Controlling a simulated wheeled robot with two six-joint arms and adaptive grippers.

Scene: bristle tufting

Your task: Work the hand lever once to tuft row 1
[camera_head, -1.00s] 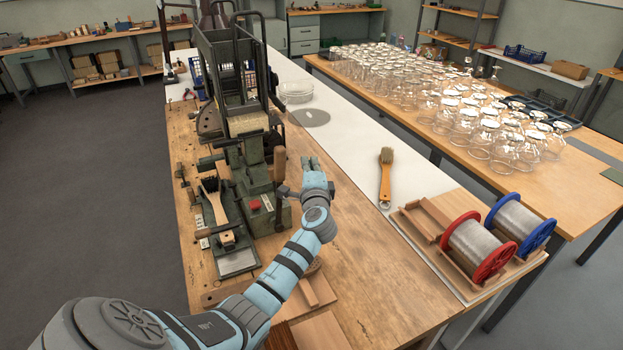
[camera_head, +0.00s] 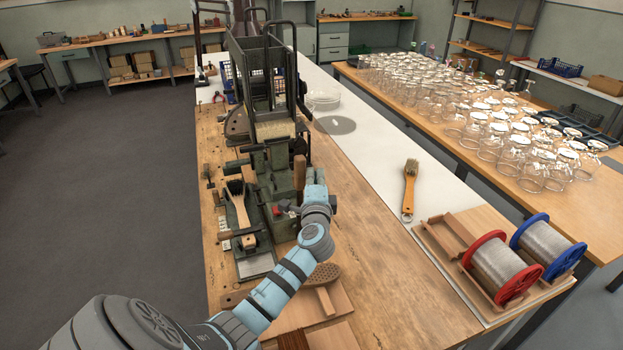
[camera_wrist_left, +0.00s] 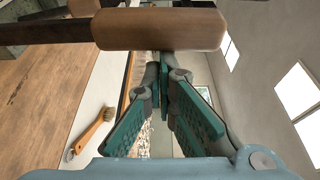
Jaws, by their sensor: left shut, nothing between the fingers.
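The tufting machine (camera_head: 283,187) stands on the wooden bench. Its hand lever has an upright wooden grip (camera_head: 299,173); the grip also fills the top of the left wrist view (camera_wrist_left: 160,30). My left gripper (camera_head: 314,173) is right beside the grip, on its right side in the head view. Its teal-padded fingers (camera_wrist_left: 160,105) are shut and empty. In the wrist view they show below the grip, not around it; I cannot tell whether they touch it. A dark-bristled brush (camera_head: 239,205) lies in the holder left of the machine. My right gripper is out of view.
A hopper frame (camera_head: 262,80) rises behind the lever. A perforated oval block (camera_head: 321,273) lies near my left forearm. A wooden-handled brush (camera_head: 410,185), a red spool (camera_head: 498,268) and a blue spool (camera_head: 545,245) stand or lie to the right. Bare bench lies between.

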